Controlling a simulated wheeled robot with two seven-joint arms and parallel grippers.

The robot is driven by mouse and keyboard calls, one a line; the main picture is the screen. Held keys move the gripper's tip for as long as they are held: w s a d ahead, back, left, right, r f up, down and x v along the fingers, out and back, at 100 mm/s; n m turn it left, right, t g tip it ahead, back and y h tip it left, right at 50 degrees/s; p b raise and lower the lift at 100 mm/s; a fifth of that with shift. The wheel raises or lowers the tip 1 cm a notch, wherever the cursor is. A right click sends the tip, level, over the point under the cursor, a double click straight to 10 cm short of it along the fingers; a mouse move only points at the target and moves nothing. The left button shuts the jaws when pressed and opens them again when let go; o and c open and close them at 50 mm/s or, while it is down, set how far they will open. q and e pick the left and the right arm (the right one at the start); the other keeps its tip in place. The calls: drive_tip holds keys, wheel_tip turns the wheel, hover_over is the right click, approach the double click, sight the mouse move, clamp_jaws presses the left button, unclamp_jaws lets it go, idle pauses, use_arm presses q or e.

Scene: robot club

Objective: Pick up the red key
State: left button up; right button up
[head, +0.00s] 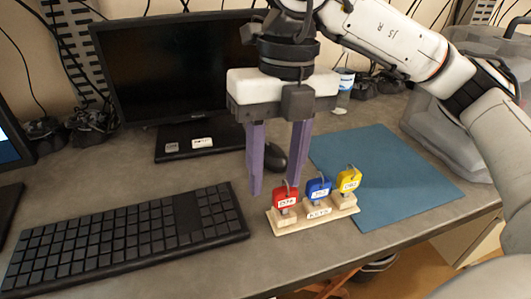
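A red key (285,199) with a white label stands upright on a small wooden holder (291,225) on the desk. A blue key (318,189) and a yellow key (349,180) stand to its right on the same holder. My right gripper (272,188) points down with its two purple fingers spread apart and nothing seen between them. Its fingertips are just behind and around the level of the red key's top in the picture; I cannot tell whether they touch it. My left gripper is not in view.
A black keyboard (128,237) lies to the left of the holder. A blue mat (385,170) lies to the right, with a grey translucent bin (445,125) beyond it. A monitor (180,65) and a dark mouse (274,158) are behind. The desk's front edge is close to the holder.

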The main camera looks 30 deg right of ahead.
sight(288, 192)
drive_tip(key=d, duration=0.1)
drive_tip(key=w+d, duration=0.1)
drive_tip(key=d+r+m+h, duration=0.1)
drive_tip(key=shift+w+r+t, duration=0.1)
drive_tip(key=shift+w+t, duration=0.15)
drive_tip(key=shift+t, duration=0.05)
wheel_tip(288, 192, down, 4)
drive_tip(key=shift+s+d+r+b, duration=0.15)
drive_tip(key=shift+r+b, duration=0.1)
drive_tip(key=shift+b, duration=0.15)
drive_tip(key=f, duration=0.4)
drive_tip(key=shift+s+f, duration=0.25)
drive_tip(key=shift+f, duration=0.7)
drive_tip(key=c, duration=0.7)
wheel_tip(288, 192, up, 10)
drive_tip(key=shift+r+p, duration=0.1)
drive_tip(key=shift+p, duration=0.45)
